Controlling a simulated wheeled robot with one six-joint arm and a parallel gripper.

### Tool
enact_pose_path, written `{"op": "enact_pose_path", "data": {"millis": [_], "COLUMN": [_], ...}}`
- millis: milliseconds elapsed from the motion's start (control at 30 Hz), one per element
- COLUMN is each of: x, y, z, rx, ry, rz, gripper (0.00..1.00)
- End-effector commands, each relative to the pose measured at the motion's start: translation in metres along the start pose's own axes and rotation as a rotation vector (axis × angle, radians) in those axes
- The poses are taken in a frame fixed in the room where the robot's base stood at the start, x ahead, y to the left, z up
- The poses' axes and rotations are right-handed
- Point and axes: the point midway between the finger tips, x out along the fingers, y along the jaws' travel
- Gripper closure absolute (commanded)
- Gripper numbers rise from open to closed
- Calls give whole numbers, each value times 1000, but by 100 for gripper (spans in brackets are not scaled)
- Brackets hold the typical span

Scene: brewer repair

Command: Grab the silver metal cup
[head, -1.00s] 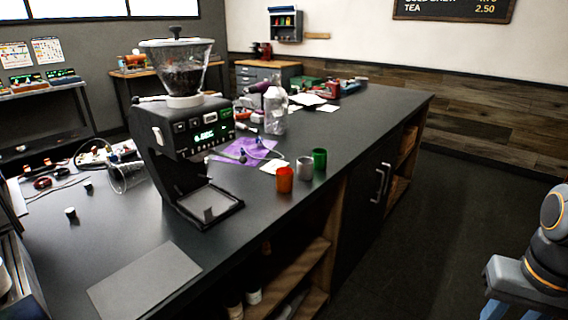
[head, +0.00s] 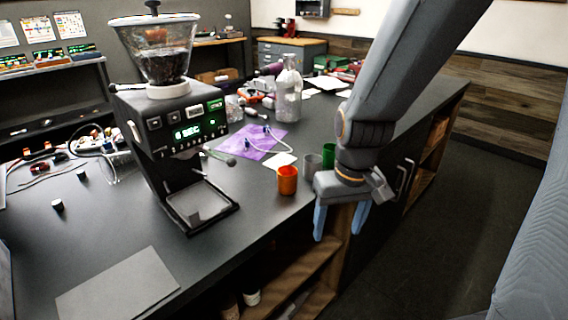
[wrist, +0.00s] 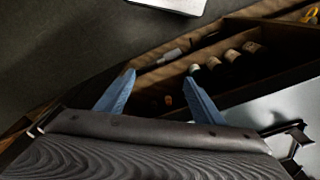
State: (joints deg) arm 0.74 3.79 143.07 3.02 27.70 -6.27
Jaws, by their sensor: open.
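The silver metal cup (head: 312,166) stands upright on the dark counter in the head view, between an orange cup (head: 287,181) on its left and a green cup (head: 329,156) behind it to the right. My arm partly covers the green cup. My gripper (head: 339,222) is open and empty, its blue fingers pointing down in front of the counter's edge, to the right of and nearer than the silver cup. In the wrist view my gripper (wrist: 160,90) has its fingers spread apart with nothing between them. No cup shows in the wrist view.
A coffee grinder (head: 172,120) stands left of the cups. Open shelves (head: 300,270) sit under the counter, with bottles (wrist: 232,58) in the wrist view. The floor at right is clear.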

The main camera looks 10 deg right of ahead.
Motion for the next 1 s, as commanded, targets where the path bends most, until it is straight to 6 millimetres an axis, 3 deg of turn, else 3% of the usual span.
{"op": "enact_pose_path", "data": {"millis": [200,300,400,533,1000], "x": [-45,-60,-71,-72,-33], "y": [7,11,14,15,13], "z": [-117,-158,-184,-200,-212], "rx": [-175,-246,-296,-326,-324], "ry": [162,225,268,291,289], "rz": [-45,-49,-49,-47,-47], "gripper": [38,38,38,38,38]}}
